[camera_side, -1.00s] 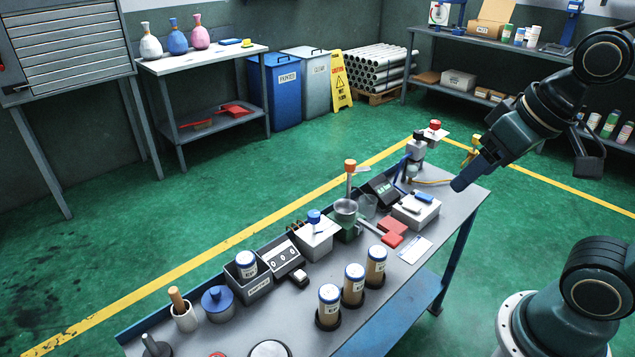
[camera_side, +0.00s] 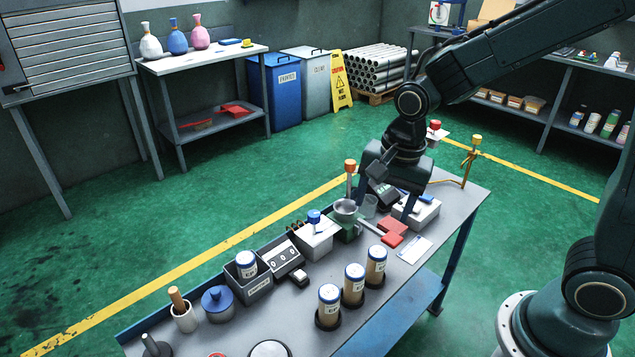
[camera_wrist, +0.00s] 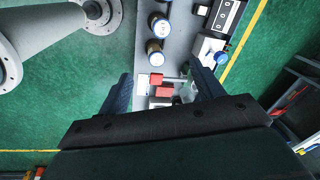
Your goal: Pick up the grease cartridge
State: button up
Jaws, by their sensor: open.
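Three tan cartridges with blue-rimmed white tops and labels stand upright in black ring bases on the grey bench: a near one (camera_side: 329,303), a middle one (camera_side: 353,284) and a far one (camera_side: 376,266). A similar labelled cartridge (camera_side: 246,265) stands in a grey bin. The labels are too small to read surely. My gripper (camera_side: 386,207) is open and empty, pointing down above the far part of the bench, behind the standing cartridges. In the wrist view its fingers (camera_wrist: 162,86) are spread over red blocks, and cartridges (camera_wrist: 160,26) show near the top edge.
Red blocks (camera_side: 392,230), a white box (camera_side: 420,211), a green funnel-topped device (camera_side: 346,220) and an orange-topped post (camera_side: 350,170) crowd the area under my gripper. A white container with a blue cap (camera_side: 314,238) stands left of them. The bench front right is clear.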

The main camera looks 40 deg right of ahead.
aim_at(354, 272)
jog(key=w+f+m, duration=0.1)
jog(key=f+m, duration=0.1)
jog(key=f, duration=0.1)
jog(key=w+a+f+m+g, duration=0.1)
jog(key=f+m, duration=0.1)
jog(key=f, duration=0.1)
jog(key=w+a+f+m, duration=0.1)
jog(key=f, duration=0.3)
jog(key=shift+w+a+f+m+g, duration=0.1)
jog(key=shift+a+m+g, duration=0.1)
jog(key=shift+m+g, duration=0.15)
jog(key=shift+f, duration=0.15)
jog(key=shift+f, duration=4.15)
jog(key=shift+d+f, duration=0.1)
jog(key=shift+f, duration=2.5)
